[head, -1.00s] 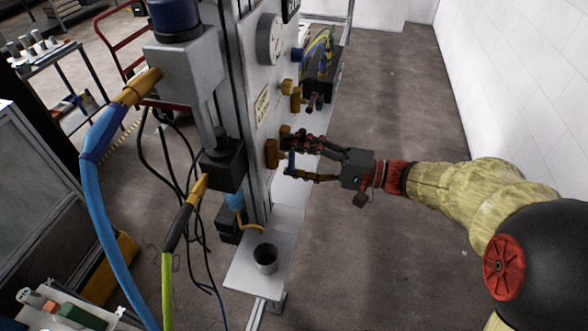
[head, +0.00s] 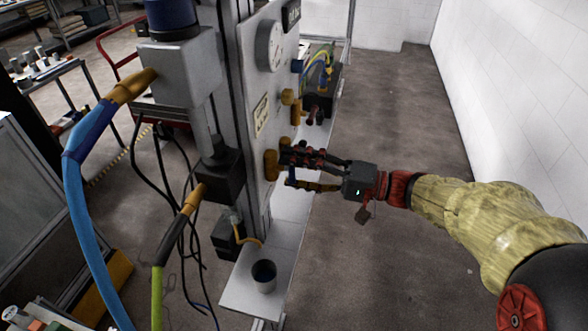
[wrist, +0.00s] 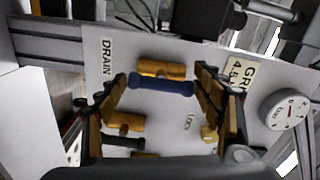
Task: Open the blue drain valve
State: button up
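The blue drain valve has a blue bar handle (wrist: 172,88) lying across a brass body (wrist: 160,69), below the DRAIN label (wrist: 107,58) side of the panel in the wrist view. In the head view its brass body (head: 271,164) stands out from the panel's face, and the blue handle (head: 291,175) is partly covered by my fingers. My gripper (head: 287,167) is open at the valve. In the wrist view its two fingers stand apart, one beyond each end of the blue handle. I cannot tell whether either finger touches it.
Another brass valve with a dark handle (wrist: 123,142) sits close to one finger. A gauge (head: 271,46) and more brass fittings (head: 296,111) are on the panel (head: 262,85). A grey cup (head: 264,276) stands on the ledge below. The floor right of the panel is clear.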

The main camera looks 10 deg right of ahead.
dwell(0.3)
jog(key=shift+d, duration=0.25)
jog(key=v, duration=1.1)
jog(key=shift+s+d, duration=0.1)
jog(key=shift+d, duration=0.15)
